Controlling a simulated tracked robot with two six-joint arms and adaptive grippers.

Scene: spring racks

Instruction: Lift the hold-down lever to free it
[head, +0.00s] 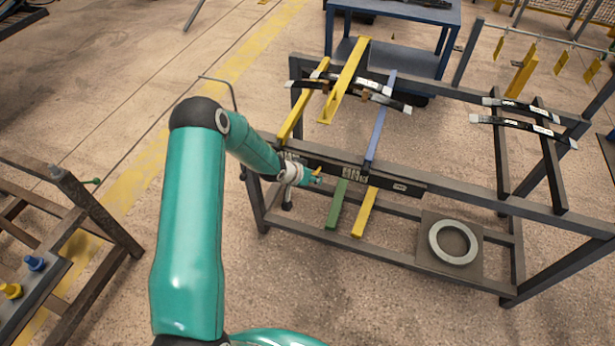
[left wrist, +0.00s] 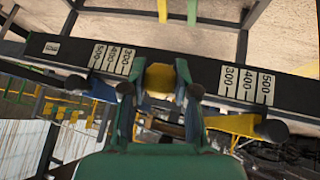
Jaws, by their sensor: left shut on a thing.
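My left gripper (head: 312,179) is at the front rail of the dark rack, beside the scale labels. In the left wrist view the gripper (left wrist: 160,88) is shut on a yellow piece (left wrist: 160,76) between its fingers, in front of the black rail (left wrist: 185,68). Only a small yellow bit shows at the fingers in the head view, and I cannot tell how it joins the rack. A yellow bar (head: 317,79) runs across the rack left of centre, its near part close to my forearm. A second yellow bar (head: 347,78) stands tilted beside it. My right gripper is not in view.
Black leaf springs (head: 386,98) lie across the rack; more (head: 525,116) lie at its right. A blue bar (head: 377,130), a green bar (head: 338,203) and a ring (head: 455,242) are nearby. A blue table (head: 421,47) stands behind.

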